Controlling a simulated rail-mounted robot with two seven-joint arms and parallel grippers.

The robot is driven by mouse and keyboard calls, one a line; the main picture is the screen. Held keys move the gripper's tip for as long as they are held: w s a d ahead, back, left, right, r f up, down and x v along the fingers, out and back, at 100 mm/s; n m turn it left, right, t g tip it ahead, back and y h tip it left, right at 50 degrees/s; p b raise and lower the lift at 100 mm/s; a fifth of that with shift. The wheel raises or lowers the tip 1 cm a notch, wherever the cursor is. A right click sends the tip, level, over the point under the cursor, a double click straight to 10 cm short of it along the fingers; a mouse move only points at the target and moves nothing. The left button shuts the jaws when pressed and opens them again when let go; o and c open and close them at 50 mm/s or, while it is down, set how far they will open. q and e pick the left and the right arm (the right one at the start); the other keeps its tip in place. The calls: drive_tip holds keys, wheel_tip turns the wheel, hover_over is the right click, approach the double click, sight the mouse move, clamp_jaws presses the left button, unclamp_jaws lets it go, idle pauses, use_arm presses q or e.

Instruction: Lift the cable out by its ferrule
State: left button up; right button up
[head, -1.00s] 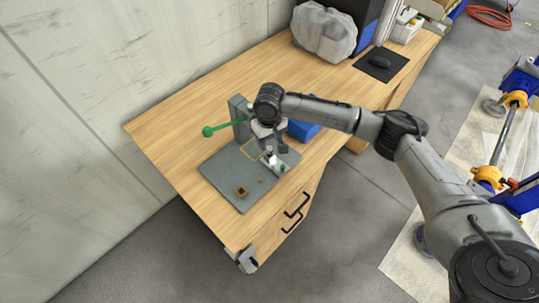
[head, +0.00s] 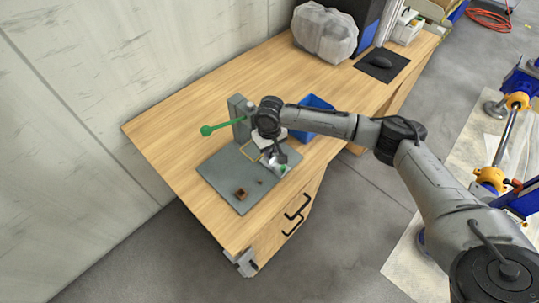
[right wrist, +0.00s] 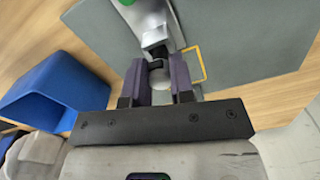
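A grey base plate (head: 225,180) lies on the wooden bench with an upright grey block (head: 240,112) and a green-ended lever (head: 207,130). A light metal fixture with a green knob (head: 283,168) stands at the plate's right edge; it also shows in the right wrist view (right wrist: 150,18). My right gripper (head: 276,158) is low over this fixture. In the right wrist view its two dark purple fingers (right wrist: 159,68) stand apart, with a black piece (right wrist: 155,48) of the fixture just ahead. A small pale round part shows between the fingers; contact is unclear. I cannot make out the cable. My left gripper is out of view.
A blue bin (head: 318,104) stands close behind my right wrist and also shows in the right wrist view (right wrist: 55,90). A small brown block (head: 241,193) sits on the plate near a yellow outline (head: 250,151). The bench's left side is clear.

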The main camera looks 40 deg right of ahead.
clamp_jaws()
drive_tip(key=shift+r, duration=0.1)
drive_tip(key=shift+r+p, duration=0.3)
drive_tip(key=shift+r, duration=0.25)
drive_tip(key=r, duration=0.1)
drive_tip(key=r+p, duration=0.1)
drive_tip(key=r, duration=0.1)
drive_tip(key=shift+s+d+r, duration=0.1)
drive_tip(key=shift+s+r, duration=0.1)
drive_tip(key=shift+r, duration=0.05)
drive_tip(key=s+d+r+p, duration=0.3)
drive_tip(key=s+r, duration=0.3)
drive_tip(key=s, duration=0.4)
drive_tip(key=shift+s+d, duration=0.3)
drive_tip(key=shift+d, duration=0.05)
drive_tip(key=shift+r+p, duration=0.15)
drive_tip(key=shift+p, duration=0.2)
